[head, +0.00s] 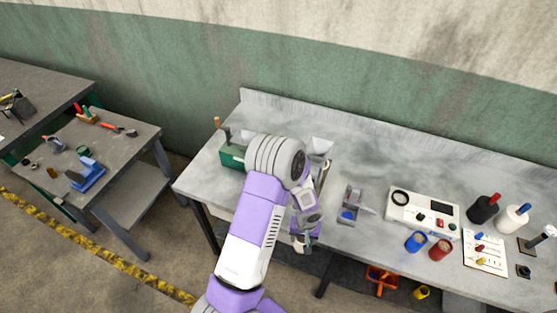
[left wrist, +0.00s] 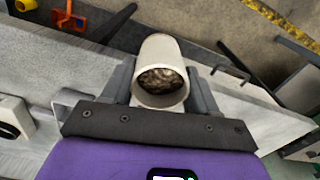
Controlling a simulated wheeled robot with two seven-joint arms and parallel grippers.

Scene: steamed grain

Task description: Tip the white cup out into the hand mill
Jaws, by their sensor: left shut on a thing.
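My left gripper (head: 304,242) hangs over the front edge of the grey bench in the head view. In the left wrist view my left gripper (left wrist: 160,78) is shut on the white cup (left wrist: 160,47), with one dark finger on each side. The cup's mouth faces the wrist camera and brown, grainy contents show inside. A green box with an upright wooden-knobbed handle, which looks like the hand mill (head: 232,157), stands at the bench's left end. My arm partly hides it, and the gripper is apart from it, to its right and nearer the front. My right gripper is out of view.
A pale funnel-shaped thing (head: 321,147) stands behind my wrist. A grey device with a blue part (head: 349,210), a white instrument box (head: 424,210), blue (head: 415,240) and red (head: 440,249) cups and bottles stand to the right. Bare bench lies behind them.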

